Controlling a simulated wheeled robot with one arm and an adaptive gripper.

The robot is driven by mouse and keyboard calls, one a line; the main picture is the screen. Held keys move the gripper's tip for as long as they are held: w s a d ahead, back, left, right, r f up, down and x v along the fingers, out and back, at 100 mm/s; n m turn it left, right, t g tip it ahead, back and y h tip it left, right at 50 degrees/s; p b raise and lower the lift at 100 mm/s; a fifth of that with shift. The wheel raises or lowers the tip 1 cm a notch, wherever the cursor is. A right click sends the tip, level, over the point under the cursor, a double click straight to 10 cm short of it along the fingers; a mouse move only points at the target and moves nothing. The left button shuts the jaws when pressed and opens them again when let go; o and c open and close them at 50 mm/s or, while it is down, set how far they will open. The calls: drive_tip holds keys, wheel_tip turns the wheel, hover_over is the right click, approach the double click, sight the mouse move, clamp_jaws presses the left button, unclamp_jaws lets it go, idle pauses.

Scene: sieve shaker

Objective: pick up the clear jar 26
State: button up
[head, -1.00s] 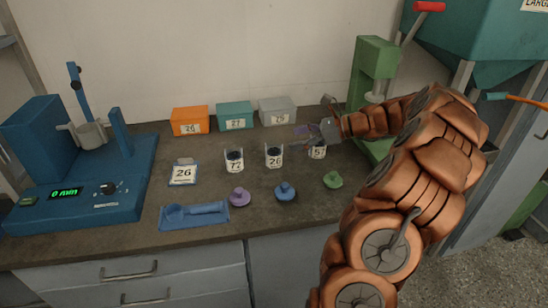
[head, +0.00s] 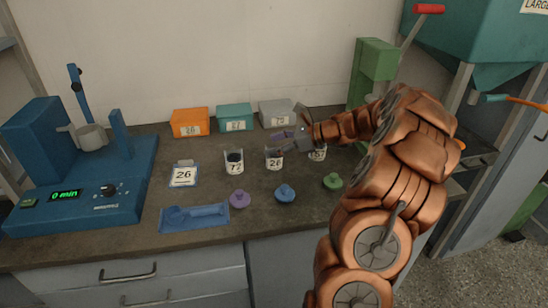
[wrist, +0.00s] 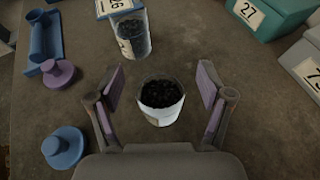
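The clear jar 26 (head: 275,163) stands upright on the dark bench, third from the right end of nothing but the middle of the jar row. It holds dark grains and wears a white label; its top is partly hidden by my gripper in the head view. My gripper (head: 280,144) is open, with its fingers at the jar's rim. In the wrist view the jar (wrist: 160,101) stands between the two spread purple-padded fingers of my gripper (wrist: 157,88), with a visible gap on each side. Its label there is too foreshortened to read.
Jar 77 (head: 234,162) stands left, another jar (head: 317,153) right, partly behind my arm. Purple (head: 240,199), blue (head: 285,193) and green (head: 333,181) lids lie in front.

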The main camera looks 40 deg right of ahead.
drive_tip(key=c, duration=1.3)
drive_tip(key=shift+o, duration=0.2)
drive_tip(key=shift+r, duration=0.1)
wheel_tip(320, 180, up, 9)
wheel_tip(320, 180, down, 6)
idle(0.4)
